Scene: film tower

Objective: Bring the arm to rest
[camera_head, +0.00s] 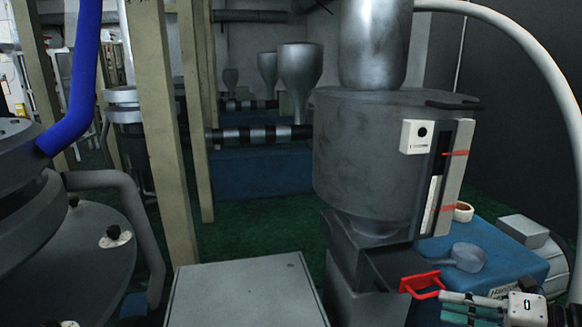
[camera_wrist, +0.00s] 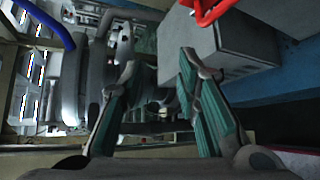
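My gripper (camera_head: 443,307) is at the lower right of the head view, beside and below a red handle (camera_head: 421,283). In the wrist view its two green-padded fingers (camera_wrist: 160,70) are spread apart, with nothing held between them. The red handle shows at the top of the wrist view (camera_wrist: 208,12), beyond the fingertips and apart from them. It sits on a grey drawer-like outlet (camera_head: 395,262) below a large metal hopper (camera_head: 362,160). Part of my arm is cut off by the picture's lower right edge.
A blue machine base (camera_head: 510,262) carries a grey scoop (camera_head: 466,258) and a tape roll (camera_head: 463,212) close to my gripper. A grey box top (camera_head: 245,292) stands at the front. Beige posts (camera_head: 160,130) and round machinery (camera_head: 70,240) fill the left. Green floor (camera_head: 265,225) shows between.

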